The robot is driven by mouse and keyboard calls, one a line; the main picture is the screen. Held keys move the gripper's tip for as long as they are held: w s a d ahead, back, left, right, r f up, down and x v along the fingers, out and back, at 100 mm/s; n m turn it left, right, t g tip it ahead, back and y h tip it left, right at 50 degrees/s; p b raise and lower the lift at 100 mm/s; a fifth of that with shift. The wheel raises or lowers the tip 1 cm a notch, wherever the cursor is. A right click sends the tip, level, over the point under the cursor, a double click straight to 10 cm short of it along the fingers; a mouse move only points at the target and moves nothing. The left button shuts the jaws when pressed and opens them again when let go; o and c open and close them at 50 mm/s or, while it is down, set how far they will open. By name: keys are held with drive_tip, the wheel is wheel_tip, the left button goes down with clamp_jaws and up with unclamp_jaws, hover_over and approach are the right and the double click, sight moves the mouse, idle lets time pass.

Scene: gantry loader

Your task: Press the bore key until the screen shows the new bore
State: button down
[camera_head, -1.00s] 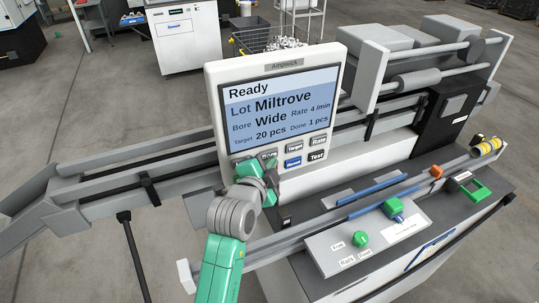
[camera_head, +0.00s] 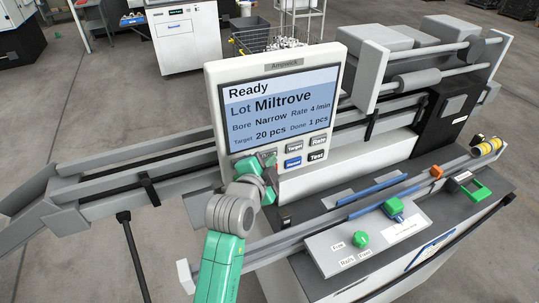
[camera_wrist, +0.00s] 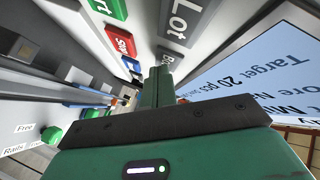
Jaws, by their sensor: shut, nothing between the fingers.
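The control panel's screen (camera_head: 283,108) reads Ready, Lot Miltrove, Bore Narrow, Rate 4/min, Target 20 pcs, Done 1 pcs. The grey bore key (camera_head: 267,154) is in the upper key row, largely covered by my gripper (camera_head: 268,168). In the wrist view part of the bore key (camera_wrist: 165,60) shows just beyond the fingertips. My gripper (camera_wrist: 158,72) is shut and empty, its tips at or very near that key. I cannot tell whether they touch it.
Target (camera_head: 295,147) and Rate (camera_head: 318,141) keys lie right of the bore key, with Reset (camera_head: 293,162) and Test (camera_head: 317,155) below. In the wrist view, the Lot key (camera_wrist: 180,22) and red Stop key (camera_wrist: 120,42) are close by.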

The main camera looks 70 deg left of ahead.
drive_tip(key=shift+d, duration=0.1)
drive_tip(key=shift+d+p, duration=0.3)
drive_tip(key=shift+d, duration=0.35)
drive_tip(key=d+p, duration=0.1)
drive_tip(key=d, duration=0.4)
drive_tip(key=shift+p, duration=0.3)
idle(0.5)
